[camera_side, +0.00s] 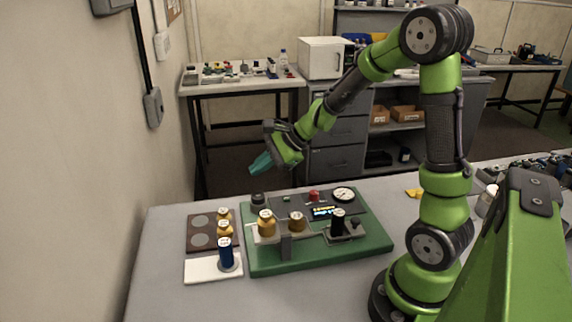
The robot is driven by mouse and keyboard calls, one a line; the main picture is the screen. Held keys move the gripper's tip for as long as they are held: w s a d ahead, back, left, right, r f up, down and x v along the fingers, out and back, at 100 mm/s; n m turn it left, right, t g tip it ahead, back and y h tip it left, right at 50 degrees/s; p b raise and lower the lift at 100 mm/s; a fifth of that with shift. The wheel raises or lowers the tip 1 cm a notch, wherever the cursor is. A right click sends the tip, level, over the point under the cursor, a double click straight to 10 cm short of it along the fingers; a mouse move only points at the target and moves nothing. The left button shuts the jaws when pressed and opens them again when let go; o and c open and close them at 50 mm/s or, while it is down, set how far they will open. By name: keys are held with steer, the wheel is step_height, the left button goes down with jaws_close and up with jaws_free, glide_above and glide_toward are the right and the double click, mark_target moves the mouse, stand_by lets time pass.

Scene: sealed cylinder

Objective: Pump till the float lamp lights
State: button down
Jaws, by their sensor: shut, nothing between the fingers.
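A green base board (320,260) on the table carries the apparatus. On it are a red dome (313,196), a round white dial gauge (343,194) and a dark panel with a small lit display (325,211). A black upright cylinder (338,222) stands at the right of the board beside a black knob-like part. Two brass-coloured cylinders (266,224) (296,222) stand left of it. I cannot tell which part is the float lamp or whether it is lit. My gripper (261,163), with teal fingers, is shut and empty, in the air above and behind the board's back left.
Left of the board, a brown tray (192,246) with grey discs holds brass pieces (224,228). A blue cylinder (226,253) stands on a white pad (200,270). A dark round knob (257,199) is at the board's back left corner. The table front is clear.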

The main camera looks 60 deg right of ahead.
mark_target(262, 196)
step_height(262, 196, up, 4)
steer(key=shift+f, duration=0.1)
stand_by(0.4)
steer(key=shift+f, duration=4.4)
steer(key=shift+f, duration=0.4)
